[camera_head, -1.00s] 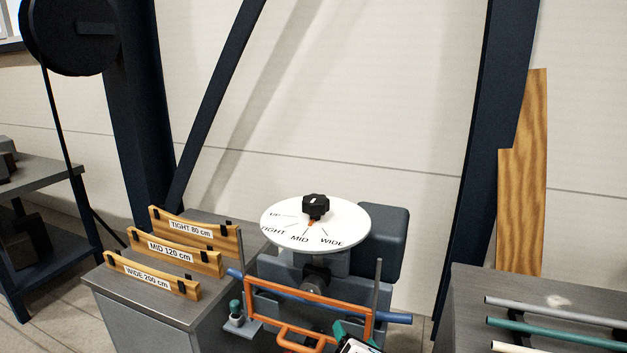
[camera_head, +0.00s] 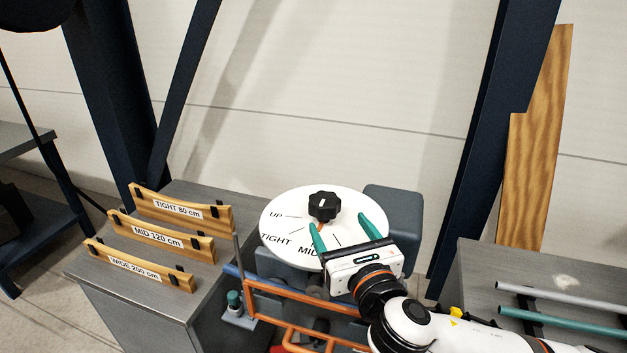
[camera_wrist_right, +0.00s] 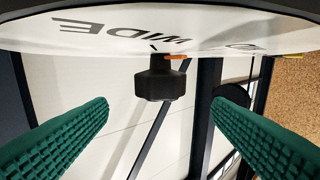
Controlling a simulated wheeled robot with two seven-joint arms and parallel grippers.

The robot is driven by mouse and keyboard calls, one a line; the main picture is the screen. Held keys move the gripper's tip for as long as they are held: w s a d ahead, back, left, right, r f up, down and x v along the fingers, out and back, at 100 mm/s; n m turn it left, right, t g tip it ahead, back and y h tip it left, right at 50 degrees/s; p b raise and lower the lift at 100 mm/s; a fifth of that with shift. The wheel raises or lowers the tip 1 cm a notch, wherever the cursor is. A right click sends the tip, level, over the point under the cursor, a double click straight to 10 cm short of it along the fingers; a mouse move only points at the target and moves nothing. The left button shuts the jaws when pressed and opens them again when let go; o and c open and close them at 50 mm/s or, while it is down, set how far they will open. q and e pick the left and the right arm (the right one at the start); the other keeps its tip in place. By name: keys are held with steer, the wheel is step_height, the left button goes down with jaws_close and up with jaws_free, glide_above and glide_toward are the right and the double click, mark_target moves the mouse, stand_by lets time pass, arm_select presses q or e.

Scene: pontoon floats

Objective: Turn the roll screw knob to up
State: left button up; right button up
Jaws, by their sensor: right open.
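The roll screw knob (camera_head: 323,205) is black and lobed, standing on a round white dial (camera_head: 348,198). The dial is lettered UP, TIGHT and MID; WIDE is covered by my gripper in the head view. In the right wrist view the knob (camera_wrist_right: 160,84) hangs upside down below the dial face (camera_wrist_right: 210,25), which shows WIDE, with a small orange pointer (camera_wrist_right: 176,57) beside it. My right gripper (camera_head: 338,221) is open, its green fingers over the dial's near right part, just short of the knob. The knob appears between the spread fingers, apart from both. My left gripper is out of view.
An orange frame (camera_head: 300,301) and a blue bar lie below the dial. Wooden gauges (camera_head: 160,238) stand on a grey cabinet at left. A dark grey box (camera_head: 400,203) sits behind the dial. Rods (camera_head: 560,325) lie on the right bench.

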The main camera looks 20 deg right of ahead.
mark_target(319, 192)
steer(key=w+p, duration=0.1)
steer(key=w, duration=0.1)
steer(key=w+r+p, duration=0.1)
steer(key=w, duration=0.1)
steer(key=shift+a, duration=0.1)
steer(key=w, duration=0.2)
steer(key=w+p, duration=0.1)
steer(key=shift+w+f, duration=0.2)
steer(key=shift+w, duration=0.2)
steer(key=w, duration=0.2)
steer(key=shift+w+a+f+p, duration=0.15)
steer(key=shift+w+p, duration=0.15)
steer(key=shift+w, duration=0.1)
steer(key=c, duration=1)
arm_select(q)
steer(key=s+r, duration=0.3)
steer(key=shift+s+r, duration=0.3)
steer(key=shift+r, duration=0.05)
arm_select(e)
steer(key=shift+o, duration=0.2)
steer(key=shift+y, duration=0.3)
